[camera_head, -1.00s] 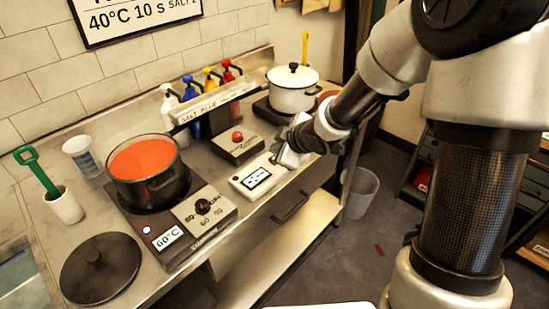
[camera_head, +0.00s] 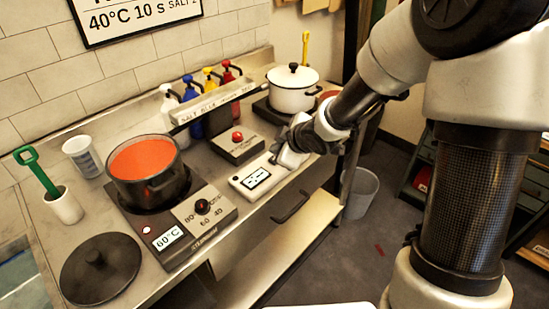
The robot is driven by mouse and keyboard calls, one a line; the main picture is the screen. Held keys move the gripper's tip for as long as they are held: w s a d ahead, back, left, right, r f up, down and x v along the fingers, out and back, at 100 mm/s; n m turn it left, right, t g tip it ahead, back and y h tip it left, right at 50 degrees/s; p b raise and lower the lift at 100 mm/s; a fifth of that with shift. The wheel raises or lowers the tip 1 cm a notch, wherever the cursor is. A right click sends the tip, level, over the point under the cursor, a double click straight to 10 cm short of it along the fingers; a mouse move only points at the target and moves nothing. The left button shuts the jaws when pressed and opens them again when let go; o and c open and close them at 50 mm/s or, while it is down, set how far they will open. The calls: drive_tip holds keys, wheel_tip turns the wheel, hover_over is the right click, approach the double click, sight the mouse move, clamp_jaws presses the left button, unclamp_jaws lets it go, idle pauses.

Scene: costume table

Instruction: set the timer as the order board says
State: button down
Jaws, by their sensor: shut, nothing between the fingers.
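The timer (camera_head: 256,180) is a white box with a small display, lying on the counter near its front edge. Its display shows dark marks too small to read. My gripper (camera_head: 284,160) is shut and empty at the timer's right end; I cannot tell if it touches it. The fingertips are partly hidden by the hand. The order board (camera_head: 137,17) hangs on the tiled wall, cut off at the top; its visible line reads 40°C 10 s SALT and a partly cut character.
A black lid (camera_head: 100,270) lies at left. A box with a red button (camera_head: 237,137), several pump bottles (camera_head: 209,85) and a white lidded pot (camera_head: 292,88) stand behind the timer.

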drive_tip(key=shift+f, duration=0.15)
drive_tip(key=shift+f+b, duration=0.3)
drive_tip(key=shift+b, duration=0.1)
drive_tip(key=shift+f+b, duration=0.4)
drive_tip(key=shift+f, duration=0.05)
idle(0.8)
drive_tip(key=shift+r+p, duration=0.9)
drive_tip(key=shift+r, duration=0.1)
wheel_tip(320, 180, up, 5)
drive_tip(key=p, duration=0.5)
